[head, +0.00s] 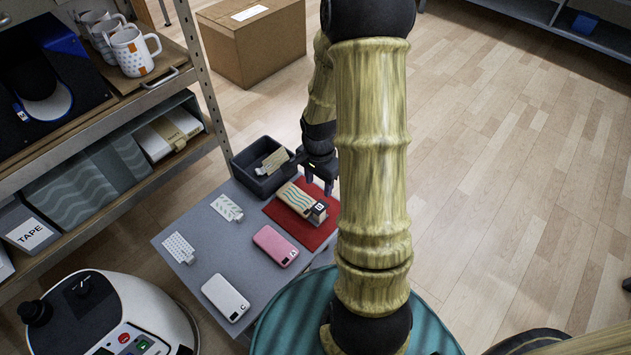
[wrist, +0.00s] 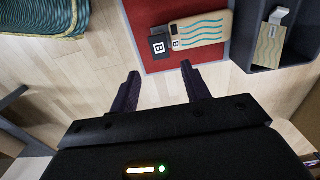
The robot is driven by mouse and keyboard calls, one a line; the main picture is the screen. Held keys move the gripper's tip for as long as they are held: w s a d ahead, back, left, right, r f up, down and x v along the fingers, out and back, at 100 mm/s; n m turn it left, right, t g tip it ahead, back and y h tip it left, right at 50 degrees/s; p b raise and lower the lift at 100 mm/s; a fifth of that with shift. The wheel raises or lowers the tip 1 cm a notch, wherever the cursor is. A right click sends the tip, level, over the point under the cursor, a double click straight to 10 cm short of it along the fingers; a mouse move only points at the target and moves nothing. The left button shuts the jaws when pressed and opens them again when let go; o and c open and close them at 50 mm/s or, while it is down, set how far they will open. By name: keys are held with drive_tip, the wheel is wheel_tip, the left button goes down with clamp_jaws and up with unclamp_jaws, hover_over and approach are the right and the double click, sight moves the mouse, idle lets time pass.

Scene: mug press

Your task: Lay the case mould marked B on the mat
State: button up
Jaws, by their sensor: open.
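The case mould marked B (head: 295,199) is tan with teal waves and lies on the red mat (head: 323,235). The wrist view shows it (wrist: 205,29) flat on the mat (wrist: 150,15), with a camera cutout and a B label at its left end. A small black block marked B (wrist: 159,46) stands beside that end; the head view shows it too (head: 318,211). My gripper (head: 318,184) is open and empty near the mat's far edge. In the wrist view its fingers (wrist: 161,84) are apart, with the mould beyond the right fingertip and nothing between them.
A pink case marked A (head: 275,246) and a white case marked C (head: 225,297) lie on the grey table. Two patterned sheets (head: 226,207) lie to their left. A dark bin (head: 262,168) holding a tan patterned piece stands behind the mat. My arm hides the table's right side.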

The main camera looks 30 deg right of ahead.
drive_tip(key=s+a+r+n+t, duration=0.2)
drive_tip(key=s+a+r+n, duration=0.4)
drive_tip(key=a+r+n, duration=0.5)
drive_tip(key=r+n, duration=0.1)
drive_tip(key=n, duration=0.2)
drive_tip(key=shift+s+a+t, duration=0.25)
drive_tip(key=shift+s+t, duration=0.05)
drive_tip(key=shift+s, duration=0.1)
drive_tip(key=shift+r, duration=0.2)
drive_tip(key=shift+w+p+v, duration=0.25)
drive_tip(key=shift+p+v, duration=0.75)
drive_tip(key=shift+p, duration=0.15)
drive_tip(key=shift+r, duration=0.1)
drive_tip(key=shift+c, duration=1.2)
